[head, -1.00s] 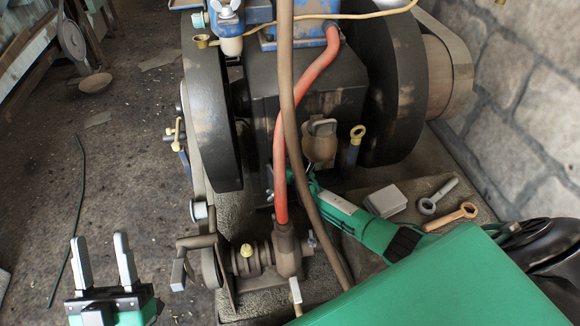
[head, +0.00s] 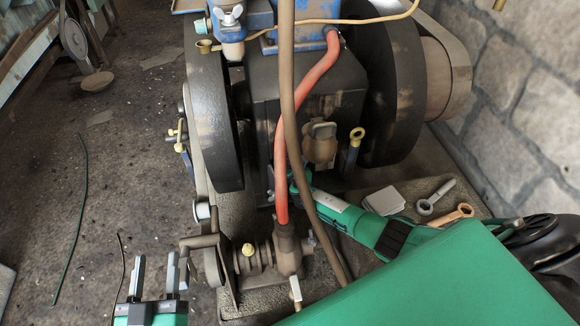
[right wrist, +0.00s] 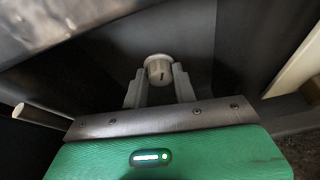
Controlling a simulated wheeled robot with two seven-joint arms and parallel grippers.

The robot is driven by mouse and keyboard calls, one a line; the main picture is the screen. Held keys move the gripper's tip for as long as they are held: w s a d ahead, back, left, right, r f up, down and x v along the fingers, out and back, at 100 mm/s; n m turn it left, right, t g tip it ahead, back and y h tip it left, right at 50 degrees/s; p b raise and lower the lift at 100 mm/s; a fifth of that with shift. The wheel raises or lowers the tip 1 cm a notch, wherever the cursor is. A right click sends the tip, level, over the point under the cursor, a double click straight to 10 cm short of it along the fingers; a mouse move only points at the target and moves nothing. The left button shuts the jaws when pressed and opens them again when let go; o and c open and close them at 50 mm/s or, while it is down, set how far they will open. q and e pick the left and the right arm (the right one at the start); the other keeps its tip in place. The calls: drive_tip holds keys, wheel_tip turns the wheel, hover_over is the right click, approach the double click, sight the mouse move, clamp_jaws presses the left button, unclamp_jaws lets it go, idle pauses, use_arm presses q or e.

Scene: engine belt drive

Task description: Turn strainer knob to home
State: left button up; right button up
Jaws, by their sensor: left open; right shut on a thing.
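A pale round knob with a small dark mark, apparently the strainer knob (right wrist: 160,66), sits between the fingertips of my right gripper (right wrist: 159,78) in the right wrist view. That gripper is shut on it, against a dark surface. In the head view my right arm reaches from the right to the base of the engine. Its fingertips and the knob are hard to make out there, behind the red and brown hoses. My left gripper (head: 155,272) is open and empty over the floor at the lower left, apart from the engine.
A red hose (head: 281,150) and a brown hose (head: 287,100) run down before the engine block (head: 265,100). Two flywheels (head: 395,90) flank it. A stone wall (head: 530,130) bounds the right side.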

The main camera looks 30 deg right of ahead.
drive_tip(key=o, duration=1)
drive_tip(key=shift+c, duration=0.2)
